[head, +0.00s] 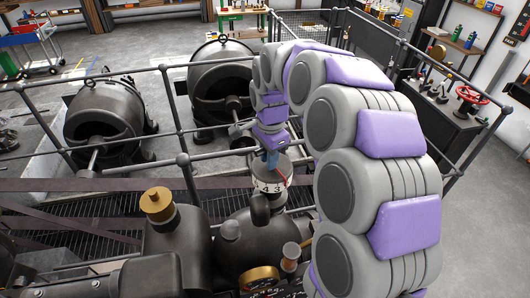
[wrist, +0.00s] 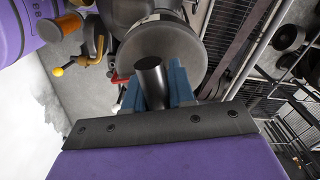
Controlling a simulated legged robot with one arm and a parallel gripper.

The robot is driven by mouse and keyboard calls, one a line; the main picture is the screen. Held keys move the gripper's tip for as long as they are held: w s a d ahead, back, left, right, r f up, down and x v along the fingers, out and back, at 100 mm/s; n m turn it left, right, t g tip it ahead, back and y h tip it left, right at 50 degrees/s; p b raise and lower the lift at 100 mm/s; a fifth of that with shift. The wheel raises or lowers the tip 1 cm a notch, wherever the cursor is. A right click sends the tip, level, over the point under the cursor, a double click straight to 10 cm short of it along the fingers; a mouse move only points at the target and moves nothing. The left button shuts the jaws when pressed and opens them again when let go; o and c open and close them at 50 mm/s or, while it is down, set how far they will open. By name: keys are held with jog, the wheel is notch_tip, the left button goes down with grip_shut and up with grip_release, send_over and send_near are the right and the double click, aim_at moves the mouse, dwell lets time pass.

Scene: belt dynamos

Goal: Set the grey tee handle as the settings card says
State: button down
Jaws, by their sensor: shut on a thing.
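My gripper (head: 272,158) reaches down from my arm onto the top of a grey drum with a numbered white band (head: 270,187). The figures 4 and 3 show on the band, and a red pointer (head: 284,175) is beside it. In the wrist view, my gripper's blue fingers (wrist: 156,92) are shut on the dark grey tee handle (wrist: 150,76), one on each side of its bar. A round grey cap (wrist: 165,45) lies just beyond it. The handle is mostly hidden by the gripper in the head view. I cannot make out a readable settings card.
A dark engine with a brass cap (head: 157,202) and a brass-rimmed gauge (head: 260,279) stands in front. Metal railings (head: 180,160) run around it. Two black dynamos (head: 104,118) stand behind. A red handwheel (head: 472,95) is on a bench at right. Open floor lies at far right.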

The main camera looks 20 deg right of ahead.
jog(key=shift+w+d, duration=0.2)
jog(key=shift+d, duration=0.45)
jog(key=shift+n, duration=1.5)
jog(key=shift+a, duration=0.1)
jog(key=c, duration=1.1)
grip_release()
jog(key=shift+f, duration=0.15)
